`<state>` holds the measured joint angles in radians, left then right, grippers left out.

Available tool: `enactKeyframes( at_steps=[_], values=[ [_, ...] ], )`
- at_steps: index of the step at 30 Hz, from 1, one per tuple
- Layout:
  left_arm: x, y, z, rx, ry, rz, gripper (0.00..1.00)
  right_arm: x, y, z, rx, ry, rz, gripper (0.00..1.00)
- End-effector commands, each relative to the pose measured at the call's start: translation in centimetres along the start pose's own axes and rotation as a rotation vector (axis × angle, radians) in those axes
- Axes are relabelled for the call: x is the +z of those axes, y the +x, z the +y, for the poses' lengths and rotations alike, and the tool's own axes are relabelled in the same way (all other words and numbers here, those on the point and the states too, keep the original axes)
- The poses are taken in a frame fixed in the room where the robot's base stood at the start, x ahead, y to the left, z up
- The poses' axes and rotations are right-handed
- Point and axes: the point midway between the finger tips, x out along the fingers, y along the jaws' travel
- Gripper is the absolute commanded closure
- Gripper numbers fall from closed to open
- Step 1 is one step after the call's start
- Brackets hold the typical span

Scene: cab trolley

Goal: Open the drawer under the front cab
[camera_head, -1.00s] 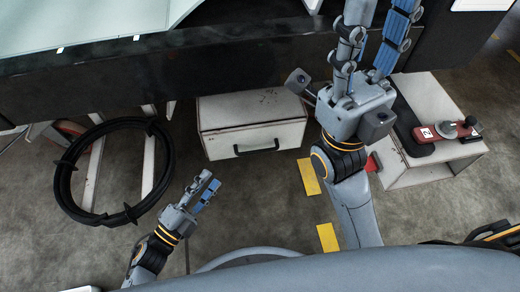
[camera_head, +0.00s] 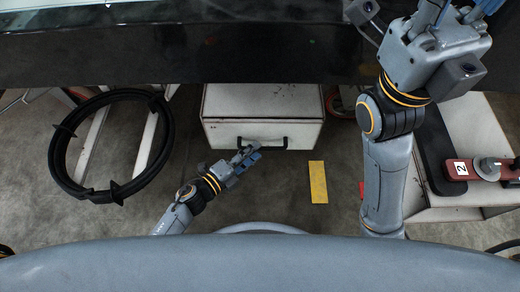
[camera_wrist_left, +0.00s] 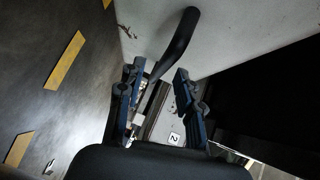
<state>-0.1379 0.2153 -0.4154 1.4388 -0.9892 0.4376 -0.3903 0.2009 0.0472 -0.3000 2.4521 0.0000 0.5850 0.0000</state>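The white drawer (camera_head: 262,103) sits under the dark cab edge in the head view, with a black bar handle (camera_head: 275,141) on its front. The drawer looks shut. My left gripper (camera_head: 249,156) is at the handle's left part. In the left wrist view its two blue-padded fingers (camera_wrist_left: 157,90) are apart, and the dark handle (camera_wrist_left: 181,42) runs down toward the gap between their tips. I cannot tell whether they touch it. My right gripper (camera_head: 462,8) is at the top right of the head view, with its fingertips cut off by the frame.
A white box (camera_head: 470,130) with a red device (camera_head: 474,170) stands on the right. A yellow floor mark (camera_head: 318,182) lies on open floor in front of the drawer.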

Motion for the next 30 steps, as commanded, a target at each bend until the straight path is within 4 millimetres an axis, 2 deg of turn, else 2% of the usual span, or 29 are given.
enactKeyframes(
  at_steps=[1, 6, 17, 23, 30],
  values=[
    [0.0, 1.0, 0.1, -0.003, 0.002, 0.002, 0.64, -0.2, -0.1, -0.1, -0.003, -0.001, 0.012, 0.6],
    [0.0, 2.7, 0.1, -0.001, 0.001, 0.0, 0.64, -0.5, 0.4, -0.2, -0.011, -0.004, 0.029, 0.6],
    [-0.1, 3.2, 0.0, 0.0, 0.0, 0.001, 0.64, -0.5, 0.6, -0.2, -0.013, -0.004, 0.034, 0.6],
    [-0.1, 3.2, 0.0, 0.0, 0.0, 0.001, 1.0, -0.5, 0.6, -0.2, -0.013, -0.004, 0.034, 0.6],
    [0.0, 3.2, 0.0, 0.0, 0.0, 0.0, 1.0, -0.5, 0.6, -0.2, -0.013, -0.004, 0.034, 0.6]
  ],
)
